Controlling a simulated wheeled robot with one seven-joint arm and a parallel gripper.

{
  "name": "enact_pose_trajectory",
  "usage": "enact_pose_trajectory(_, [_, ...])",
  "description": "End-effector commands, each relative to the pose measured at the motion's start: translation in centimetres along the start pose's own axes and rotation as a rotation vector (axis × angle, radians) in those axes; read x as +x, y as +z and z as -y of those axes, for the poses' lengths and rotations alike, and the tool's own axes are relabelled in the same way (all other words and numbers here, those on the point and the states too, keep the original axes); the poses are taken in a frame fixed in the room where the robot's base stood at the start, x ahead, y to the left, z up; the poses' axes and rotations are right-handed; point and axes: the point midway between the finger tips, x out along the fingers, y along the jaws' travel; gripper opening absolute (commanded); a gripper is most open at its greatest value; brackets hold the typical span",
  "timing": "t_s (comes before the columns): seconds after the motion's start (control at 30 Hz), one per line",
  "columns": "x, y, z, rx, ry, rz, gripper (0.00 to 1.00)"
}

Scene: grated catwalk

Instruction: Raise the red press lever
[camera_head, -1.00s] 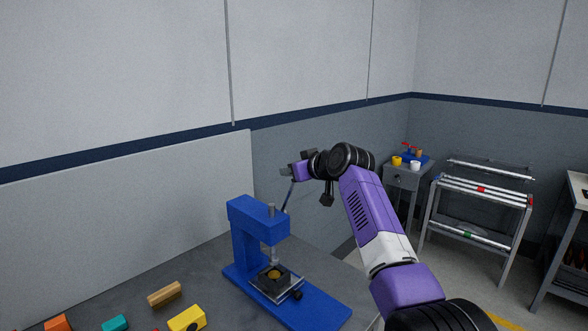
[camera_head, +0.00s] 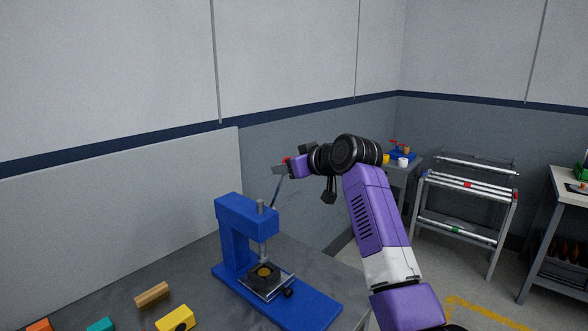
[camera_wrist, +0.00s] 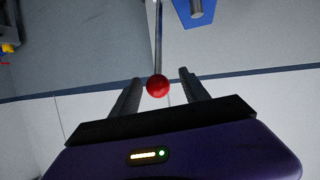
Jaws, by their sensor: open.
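The blue press (camera_head: 232,240) stands on the grey bench, with a metal ram over a square plate with a yellowish round centre. Its lever is a thin metal rod (camera_head: 277,190) slanting up to a red ball knob (camera_head: 286,160), partly hidden by my gripper in the head view. In the wrist view the red knob (camera_wrist: 157,86) sits between the two dark fingers of my gripper (camera_wrist: 160,76), with a gap on each side. My gripper is open around the knob. It also shows above and behind the press in the head view (camera_head: 279,168).
Wooden (camera_head: 152,295), teal (camera_head: 101,325) and yellow (camera_head: 175,319) blocks lie on the bench at the lower left. A pale panel (camera_head: 120,225) stands behind the bench. A metal rack (camera_head: 466,205) and a small side table with cups stand at the right, apart from the press.

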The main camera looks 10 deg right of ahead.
Motion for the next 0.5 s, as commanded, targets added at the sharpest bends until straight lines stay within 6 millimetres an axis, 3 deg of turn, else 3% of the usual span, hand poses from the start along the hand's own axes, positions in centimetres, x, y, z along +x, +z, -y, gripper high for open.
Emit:
enact_pose_trajectory(0.2, [-1.9,0.1,0.0,0.000,0.000,0.000,0.53])
enact_pose_trajectory(0.5, [-2.3,0.1,0.0,0.000,-0.001,0.002,0.53])
